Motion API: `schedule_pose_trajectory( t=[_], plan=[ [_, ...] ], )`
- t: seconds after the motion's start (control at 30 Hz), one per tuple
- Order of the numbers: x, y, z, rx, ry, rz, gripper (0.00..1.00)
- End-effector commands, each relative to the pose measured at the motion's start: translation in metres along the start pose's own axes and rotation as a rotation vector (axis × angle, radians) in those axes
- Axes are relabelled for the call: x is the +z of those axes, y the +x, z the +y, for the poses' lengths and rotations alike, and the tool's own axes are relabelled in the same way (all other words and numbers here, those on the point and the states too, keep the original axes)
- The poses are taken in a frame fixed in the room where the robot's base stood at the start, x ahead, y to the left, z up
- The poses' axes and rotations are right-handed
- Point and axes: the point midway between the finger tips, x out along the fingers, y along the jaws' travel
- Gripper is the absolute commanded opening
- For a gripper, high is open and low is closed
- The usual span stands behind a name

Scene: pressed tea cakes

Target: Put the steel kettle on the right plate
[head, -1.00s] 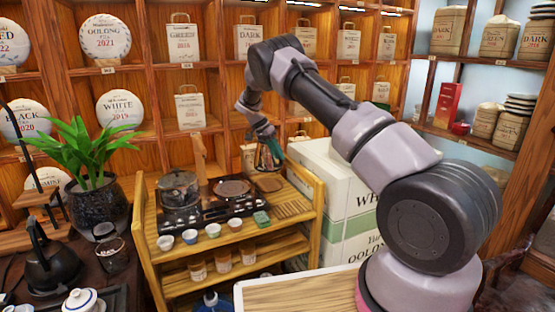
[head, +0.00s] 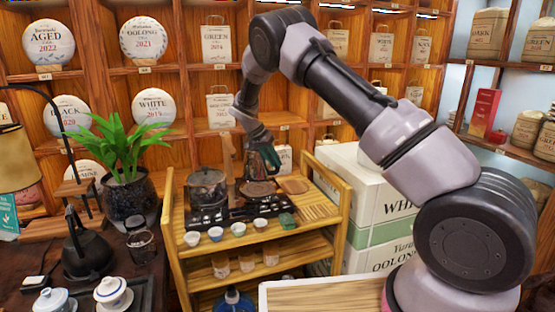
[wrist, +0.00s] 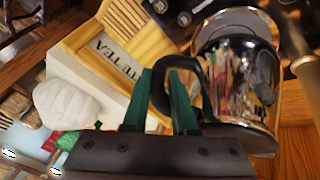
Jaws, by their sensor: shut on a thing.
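The steel kettle (head: 259,163) is shiny, with a dark handle. My gripper (head: 268,149) holds it at the back of the cart. In the wrist view my gripper's green fingers (wrist: 160,95) are shut on the black handle of the kettle (wrist: 238,85). The right plate (head: 257,190) is a dark round plate on the black tea tray. The kettle appears just above it, upright or nearly so; whether they touch is unclear. A dark pot with a lid (head: 207,187) stands at the left plate's place and hides it.
A faucet-like post (head: 228,155) rises behind the tray. White boxes (head: 375,205) stand right of the cart (head: 170,225).

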Motion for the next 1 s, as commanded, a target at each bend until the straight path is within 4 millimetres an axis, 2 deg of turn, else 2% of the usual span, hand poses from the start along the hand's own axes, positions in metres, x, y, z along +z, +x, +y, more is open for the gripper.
schedule_pose_trajectory(
  t=[0.53,1.0],
  plan=[
    [0.015,0.039,-0.013,-0.002,0.002,0.001,0.00],
    [0.017,0.044,-0.015,-0.003,0.003,0.001,0.00]
  ],
)
